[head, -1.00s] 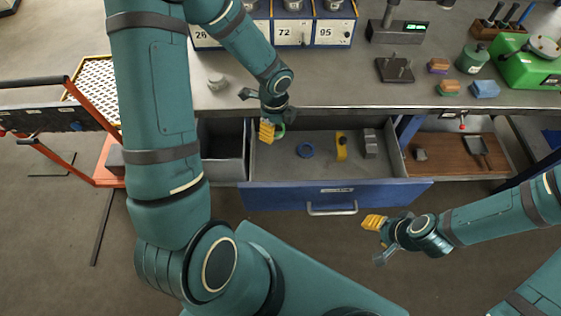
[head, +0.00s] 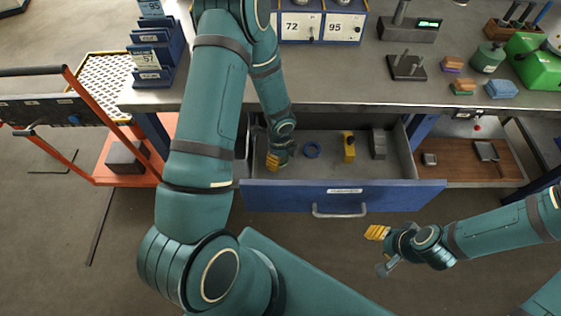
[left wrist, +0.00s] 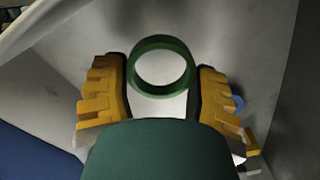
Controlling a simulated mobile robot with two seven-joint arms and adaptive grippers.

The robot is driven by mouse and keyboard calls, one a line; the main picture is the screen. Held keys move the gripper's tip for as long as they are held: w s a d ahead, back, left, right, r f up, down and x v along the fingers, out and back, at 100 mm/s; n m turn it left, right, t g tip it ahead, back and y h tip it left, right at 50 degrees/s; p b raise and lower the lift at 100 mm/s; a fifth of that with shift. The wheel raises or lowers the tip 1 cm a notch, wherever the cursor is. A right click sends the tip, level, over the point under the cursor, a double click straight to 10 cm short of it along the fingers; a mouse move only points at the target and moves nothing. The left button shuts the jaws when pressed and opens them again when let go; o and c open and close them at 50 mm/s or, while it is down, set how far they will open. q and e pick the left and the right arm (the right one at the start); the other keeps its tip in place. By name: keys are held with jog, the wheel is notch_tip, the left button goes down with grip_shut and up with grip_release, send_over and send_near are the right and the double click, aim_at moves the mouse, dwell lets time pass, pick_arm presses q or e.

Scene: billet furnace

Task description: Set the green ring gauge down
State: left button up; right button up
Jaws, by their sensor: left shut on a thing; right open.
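My left gripper (head: 274,162) is low at the left end of the open blue drawer (head: 340,196). In the left wrist view it is shut on the green ring gauge (left wrist: 162,42), which sits between the yellow fingers with its hole facing the camera. The grey drawer floor lies beyond the ring. Whether the ring touches the floor is unclear. In the head view the ring is mostly hidden by the gripper. My right gripper (head: 380,246) is open and empty, in front of the drawer at the right.
In the drawer, a blue ring (head: 305,151) lies just right of my left gripper. A yellow piece (head: 349,148) and a grey block (head: 378,144) stand further right. Bare drawer floor lies in front of them. Drawer walls are close by at the left.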

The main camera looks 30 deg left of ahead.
pick_arm(q)
notch_tip(320, 180, down, 2)
jog(key=shift+f, duration=0.2)
jog(key=shift+f+b, duration=0.1)
jog(key=shift+b, duration=0.25)
jog(key=o, duration=1.2)
jog(key=shift+r, duration=0.25)
notch_tip(320, 180, up, 12)
jog(key=p, duration=0.4)
